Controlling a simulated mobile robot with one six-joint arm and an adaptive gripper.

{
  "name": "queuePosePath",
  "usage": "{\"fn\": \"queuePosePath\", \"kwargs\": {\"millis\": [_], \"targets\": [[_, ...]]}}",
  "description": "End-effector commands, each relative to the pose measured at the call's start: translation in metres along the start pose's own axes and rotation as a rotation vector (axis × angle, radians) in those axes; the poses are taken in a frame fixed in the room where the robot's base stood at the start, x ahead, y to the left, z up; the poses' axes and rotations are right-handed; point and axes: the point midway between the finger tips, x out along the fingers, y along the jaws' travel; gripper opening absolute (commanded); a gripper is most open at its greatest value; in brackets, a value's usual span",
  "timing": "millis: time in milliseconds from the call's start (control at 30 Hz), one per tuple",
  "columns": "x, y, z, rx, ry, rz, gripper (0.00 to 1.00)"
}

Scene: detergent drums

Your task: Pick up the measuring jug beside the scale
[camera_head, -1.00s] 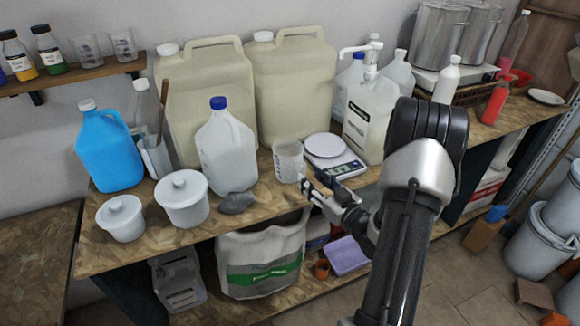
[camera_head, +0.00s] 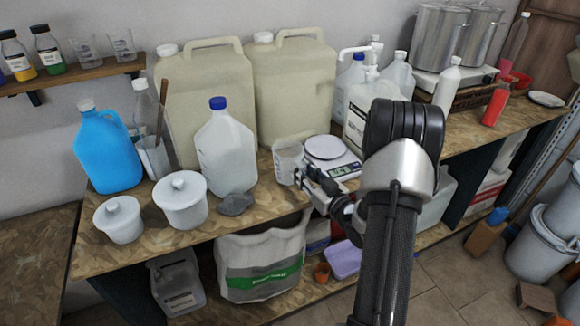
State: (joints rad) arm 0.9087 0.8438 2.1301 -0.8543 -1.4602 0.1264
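The measuring jug (camera_head: 287,160) is a small translucent cup standing upright on the wooden bench, just left of the scale. The scale (camera_head: 325,148) is white with a round pan and a dark display. My gripper (camera_head: 302,178) is at the jug's lower right side, in front of the scale. Its fingers are small and dark in this view, and they overlap the jug's right edge. I cannot tell whether they touch the jug or how far apart they are.
A clear jug with a blue cap (camera_head: 226,150) stands left of the measuring jug. A grey scoop-like lump (camera_head: 236,204) lies near the bench edge. Large cream canisters (camera_head: 294,92) stand behind. A white pump bottle (camera_head: 366,105) is at the right, partly hidden by my arm.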

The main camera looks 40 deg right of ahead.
Motion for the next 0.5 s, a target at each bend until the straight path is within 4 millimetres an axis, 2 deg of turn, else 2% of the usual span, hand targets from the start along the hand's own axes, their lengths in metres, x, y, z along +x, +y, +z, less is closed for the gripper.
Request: {"fn": "queuePosePath", "kwargs": {"millis": [267,500], "targets": [[-0.0001,0.0,0.0001,0.0,0.0,0.0,0.0],[-0.0001,0.0,0.0,0.0,0.0,0.0,0.0]]}}
